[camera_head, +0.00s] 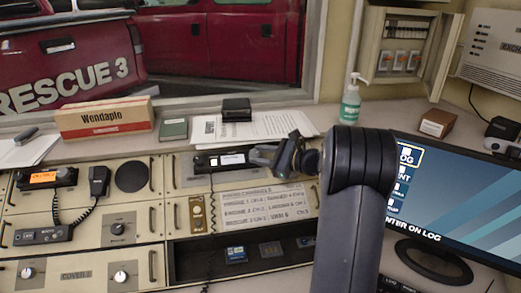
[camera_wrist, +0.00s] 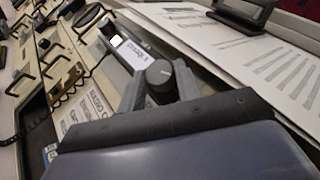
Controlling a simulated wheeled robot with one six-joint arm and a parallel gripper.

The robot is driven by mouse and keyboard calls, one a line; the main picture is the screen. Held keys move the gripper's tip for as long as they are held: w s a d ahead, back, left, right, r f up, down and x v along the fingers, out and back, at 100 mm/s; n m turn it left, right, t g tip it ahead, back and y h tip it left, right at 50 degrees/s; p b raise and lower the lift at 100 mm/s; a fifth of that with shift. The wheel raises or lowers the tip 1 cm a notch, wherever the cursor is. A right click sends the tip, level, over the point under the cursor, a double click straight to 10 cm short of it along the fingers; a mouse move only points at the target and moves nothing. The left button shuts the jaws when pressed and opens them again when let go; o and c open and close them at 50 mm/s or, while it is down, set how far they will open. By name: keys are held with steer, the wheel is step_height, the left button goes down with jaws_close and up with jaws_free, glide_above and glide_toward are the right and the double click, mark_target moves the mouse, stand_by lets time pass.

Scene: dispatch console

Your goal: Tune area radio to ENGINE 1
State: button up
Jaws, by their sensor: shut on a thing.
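The black radio (camera_head: 208,163) with a small white display (camera_head: 232,159) sits on the upper console panel in the head view. My gripper (camera_head: 265,157) reaches the radio's right end. In the wrist view my gripper (camera_wrist: 160,82) has a finger on each side of a round dark knob (camera_wrist: 159,73) with a pale pointer line, and is shut on it. In the head view the knob is hidden by my gripper.
Another radio (camera_head: 45,178) with an orange display and a handset (camera_head: 98,180) are at the left. Papers (camera_head: 255,128) and a black stand (camera_head: 237,109) lie behind the radio. A monitor (camera_head: 460,200) stands right of my arm. A coiled cord hangs before the panel.

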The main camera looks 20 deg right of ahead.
steer(key=n+g+p, duration=0.2)
steer(key=n+g+y+p, duration=0.1)
steer(key=n+g+p, duration=0.1)
steer(key=r+n+g+p, duration=0.1)
steer(key=g+p, duration=0.1)
steer(key=shift+w+d+n, duration=0.2)
steer(key=shift+w+n, duration=0.2)
steer(key=n+g+p, duration=0.2)
steer(key=p, duration=0.1)
steer(key=shift+w, duration=0.15)
steer(key=shift+w+n+g+p, duration=0.1)
steer(key=shift+n+g+p, duration=0.6)
steer(key=shift+g+p, duration=0.2)
steer(key=shift+f, duration=0.15)
steer(key=o, duration=1)
steer(key=shift+c, duration=0.2)
steer(key=shift+b, duration=0.35)
